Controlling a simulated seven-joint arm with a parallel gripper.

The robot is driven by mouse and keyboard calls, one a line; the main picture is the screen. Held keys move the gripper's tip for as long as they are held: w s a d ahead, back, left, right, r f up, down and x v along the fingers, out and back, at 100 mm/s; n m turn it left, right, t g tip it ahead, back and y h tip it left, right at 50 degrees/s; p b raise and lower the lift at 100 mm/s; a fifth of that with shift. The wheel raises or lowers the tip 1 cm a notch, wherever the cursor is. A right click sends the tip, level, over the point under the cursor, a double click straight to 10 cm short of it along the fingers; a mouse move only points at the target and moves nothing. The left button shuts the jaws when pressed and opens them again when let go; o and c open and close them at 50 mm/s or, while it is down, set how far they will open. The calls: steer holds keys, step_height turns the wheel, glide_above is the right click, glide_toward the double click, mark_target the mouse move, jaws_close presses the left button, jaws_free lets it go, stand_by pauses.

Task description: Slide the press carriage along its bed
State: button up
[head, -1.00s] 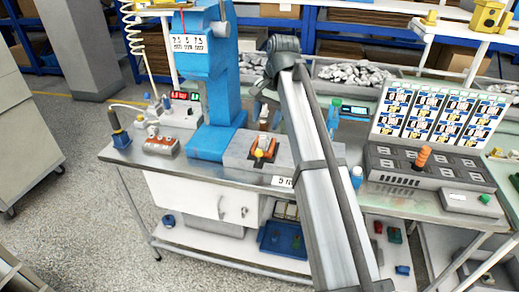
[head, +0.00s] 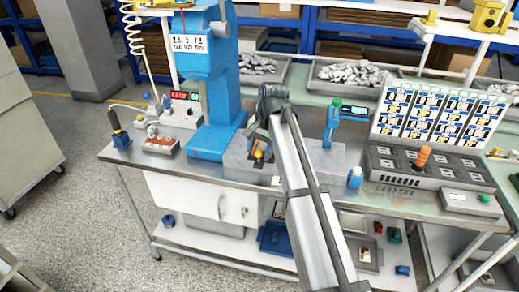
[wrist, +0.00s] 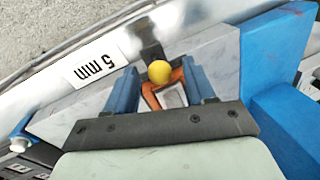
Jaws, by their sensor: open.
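The press carriage shows in the wrist view as an orange frame (wrist: 176,75) with a grey insert and a yellow ball knob (wrist: 159,71). It sits on the grey bed (wrist: 75,115), beside the blue press (head: 208,85). My gripper (wrist: 160,75) is open. Its two blue fingers stand on either side of the carriage, with the knob between them. I cannot tell whether the fingers touch it. In the head view the yellow knob (head: 259,154) shows just under my gripper, and my arm hides most of the carriage and part of the bed.
A white-and-blue bottle (head: 355,178) stands right of the bed, near a grey test panel with an orange handle (head: 423,156). A red terminal block (head: 161,146) lies left of the press.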

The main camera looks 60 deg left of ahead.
jaws_close()
stand_by(0.6)
